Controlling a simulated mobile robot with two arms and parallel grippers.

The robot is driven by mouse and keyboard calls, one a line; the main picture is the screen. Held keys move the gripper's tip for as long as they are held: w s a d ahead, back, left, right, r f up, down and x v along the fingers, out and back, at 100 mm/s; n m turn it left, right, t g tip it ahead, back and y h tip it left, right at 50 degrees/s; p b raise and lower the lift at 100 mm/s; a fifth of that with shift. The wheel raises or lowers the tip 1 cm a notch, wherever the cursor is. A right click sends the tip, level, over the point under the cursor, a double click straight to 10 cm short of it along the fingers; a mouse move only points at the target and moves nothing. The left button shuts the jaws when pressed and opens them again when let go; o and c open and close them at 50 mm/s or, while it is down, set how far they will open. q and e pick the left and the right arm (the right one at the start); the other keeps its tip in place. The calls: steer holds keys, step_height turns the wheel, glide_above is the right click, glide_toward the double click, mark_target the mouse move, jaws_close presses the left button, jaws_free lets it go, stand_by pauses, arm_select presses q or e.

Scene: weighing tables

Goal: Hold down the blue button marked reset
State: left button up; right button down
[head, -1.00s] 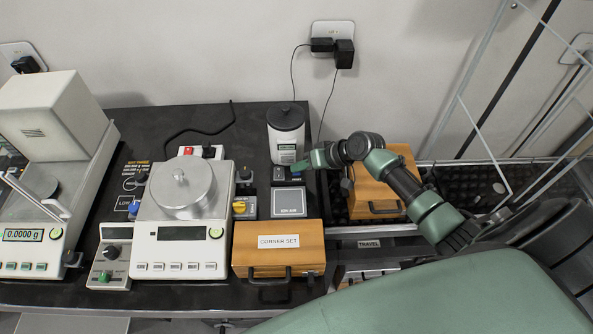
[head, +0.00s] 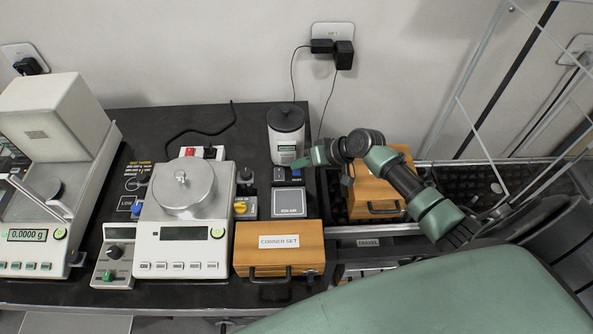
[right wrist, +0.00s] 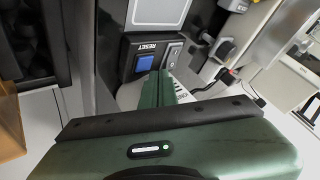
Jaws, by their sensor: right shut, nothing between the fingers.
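The blue button (right wrist: 144,63) sits in a dark housing marked RESET (right wrist: 148,47) in the right wrist view. In the head view the blue button (head: 296,172) shows small, at the back of the black table, in front of the white canister. My right gripper (right wrist: 160,76) is shut and empty. In the wrist view its green fingertips overlap the lower right edge of the button; I cannot tell whether they touch it. In the head view my right gripper (head: 298,163) reaches in from the right, its tip just behind and above the button. My left gripper is out of view.
A white canister (head: 286,136) stands close behind the button. A square plate (head: 289,203), a wooden CORNER SET box (head: 279,244) and a balance (head: 186,240) lie nearer the front. Another wooden box (head: 372,189) stands under my right arm. A wire rack rises at the right.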

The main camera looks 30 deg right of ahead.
mark_target(300, 173)
steer(key=shift+r+p, duration=2.25)
steer(key=shift+r, duration=0.35)
steer(key=shift+f, duration=0.1)
steer(key=shift+s, duration=0.1)
